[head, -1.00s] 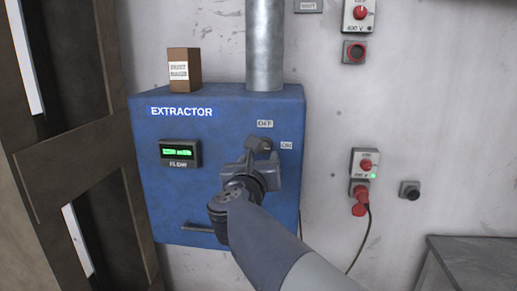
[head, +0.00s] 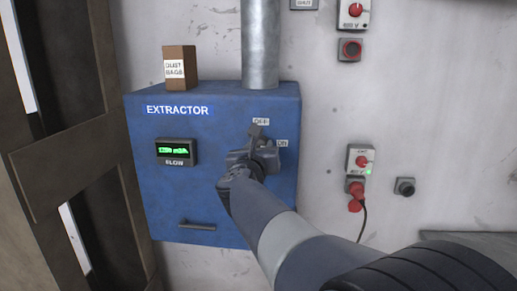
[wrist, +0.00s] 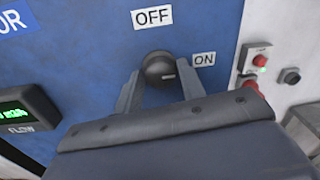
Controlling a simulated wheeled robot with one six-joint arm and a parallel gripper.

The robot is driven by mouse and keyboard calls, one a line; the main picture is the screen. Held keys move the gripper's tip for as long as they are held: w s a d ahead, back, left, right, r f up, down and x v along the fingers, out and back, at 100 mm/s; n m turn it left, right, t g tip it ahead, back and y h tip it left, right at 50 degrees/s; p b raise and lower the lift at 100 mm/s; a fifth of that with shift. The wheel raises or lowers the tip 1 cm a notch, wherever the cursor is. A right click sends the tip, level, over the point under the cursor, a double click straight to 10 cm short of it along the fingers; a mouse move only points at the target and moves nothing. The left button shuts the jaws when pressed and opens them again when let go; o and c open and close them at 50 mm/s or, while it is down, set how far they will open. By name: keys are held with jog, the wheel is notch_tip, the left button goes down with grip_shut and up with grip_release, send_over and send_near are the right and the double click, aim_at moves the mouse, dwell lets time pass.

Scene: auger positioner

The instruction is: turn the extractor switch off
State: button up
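The blue extractor cabinet (head: 215,203) hangs on the wall. Its round dark switch knob (wrist: 159,68) sits below the OFF label (wrist: 152,17) and left of the ON label (wrist: 203,59) in the wrist view. A pale mark on the knob's face points right, toward ON. My gripper (wrist: 160,85) is open, with one finger on each side of the knob. I cannot tell whether the fingers touch it. In the head view my gripper (head: 256,143) hides most of the knob. The green flow display (head: 177,150) is lit and reads about 1200.
A box of dust bags (head: 179,68) stands on the cabinet beside a metal duct (head: 260,45). A handle (head: 197,225) is low on the cabinet front. A red plug (head: 355,195) with a cable is in the wall socket at right. A brown wooden frame (head: 75,165) stands at left.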

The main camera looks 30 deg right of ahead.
jog(key=c, duration=0.6)
jog(key=n+p, duration=0.3)
jog(key=n, duration=1.5)
jog(key=shift+d+t+p, duration=0.1)
jog(key=shift+t+p, duration=0.2)
jog(key=shift+n, duration=0.3)
jog(key=o, duration=0.9)
